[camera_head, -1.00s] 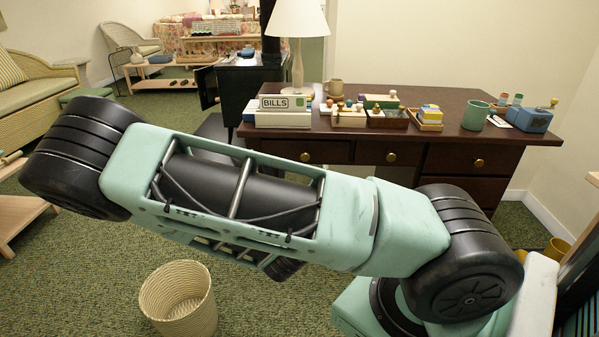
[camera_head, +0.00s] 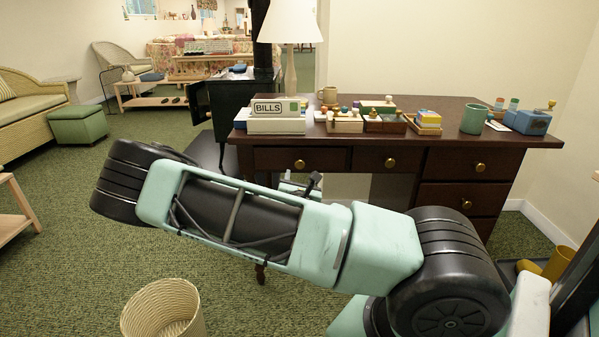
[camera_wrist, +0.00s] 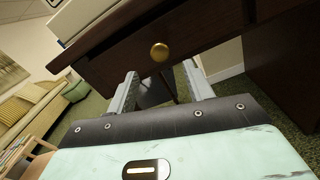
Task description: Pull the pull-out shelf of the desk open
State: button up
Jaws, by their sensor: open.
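The dark brown desk (camera_head: 345,133) stands at the centre right in the head view. Its left front panel (camera_head: 330,158) with a round brass knob (camera_head: 300,164) looks flush with the desk; I cannot tell for sure which front is the pull-out shelf. In the wrist view a brass knob (camera_wrist: 160,52) sits on a dark front, just beyond the fingertips and roughly between them. My gripper (camera_wrist: 161,70) is open and empty, its two grey fingers apart. In the head view my arm hides part of the space below the desk.
A bills box (camera_head: 276,124), a lamp (camera_head: 291,25), trays and a green mug (camera_head: 474,118) stand on the desktop. More knobbed drawers (camera_head: 478,165) are at right. A wicker basket (camera_head: 165,310) is on the carpet in front. Open carpet lies at left.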

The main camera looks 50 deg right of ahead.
aim_at(299, 166)
jog(key=x, duration=0.6)
jog(key=shift+w+d+b, duration=0.15)
jog(key=shift+d+b, duration=0.1)
jog(key=shift+b, duration=0.15)
grip_shut()
jog(key=shift+a, duration=0.15)
